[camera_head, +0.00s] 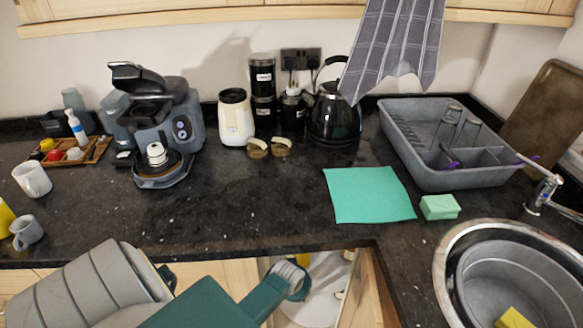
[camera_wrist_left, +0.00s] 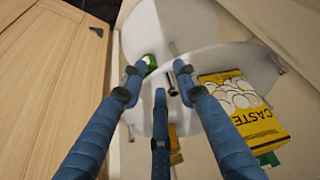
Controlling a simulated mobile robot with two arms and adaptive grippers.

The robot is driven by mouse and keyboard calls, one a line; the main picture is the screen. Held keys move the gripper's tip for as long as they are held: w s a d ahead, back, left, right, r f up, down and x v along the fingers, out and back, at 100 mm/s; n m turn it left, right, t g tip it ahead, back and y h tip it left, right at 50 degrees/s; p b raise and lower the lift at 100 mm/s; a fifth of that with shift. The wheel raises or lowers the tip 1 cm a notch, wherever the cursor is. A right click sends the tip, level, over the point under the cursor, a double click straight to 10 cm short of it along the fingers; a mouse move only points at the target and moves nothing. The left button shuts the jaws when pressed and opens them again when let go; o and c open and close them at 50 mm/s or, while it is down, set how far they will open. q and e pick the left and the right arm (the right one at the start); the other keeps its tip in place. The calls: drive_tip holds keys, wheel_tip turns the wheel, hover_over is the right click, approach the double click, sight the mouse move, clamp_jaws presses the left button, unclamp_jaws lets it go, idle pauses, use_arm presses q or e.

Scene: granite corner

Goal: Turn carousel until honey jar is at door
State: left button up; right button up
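The white two-level carousel (camera_wrist_left: 200,20) shows in the left wrist view inside an open corner cupboard; a white part of it (camera_head: 325,300) shows in the head view. My left gripper (camera_wrist_left: 158,82) is inside the cupboard, its blue fingers spread over the carousel. A short metal post (camera_wrist_left: 171,82) stands between the fingers; I cannot tell whether they touch it. A small green-topped item (camera_wrist_left: 149,62) is partly hidden behind the left finger. A yellow caster box (camera_wrist_left: 243,108) is at the right. I cannot make out a honey jar. My right gripper is out of view.
The open wooden cupboard door (camera_head: 362,292) is right of my left arm; it is at the left in the wrist view (camera_wrist_left: 50,65). The black worktop (camera_head: 230,205) lies above the opening, with a teal cloth (camera_head: 368,194) and green sponge (camera_head: 440,206) near the sink (camera_head: 450,245).

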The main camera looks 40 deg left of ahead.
use_arm(q)
drive_tip(key=s+d, duration=0.3)
drive_tip(key=s, duration=0.5)
drive_tip(key=shift+s, duration=0.4)
drive_tip(key=shift+r, duration=0.1)
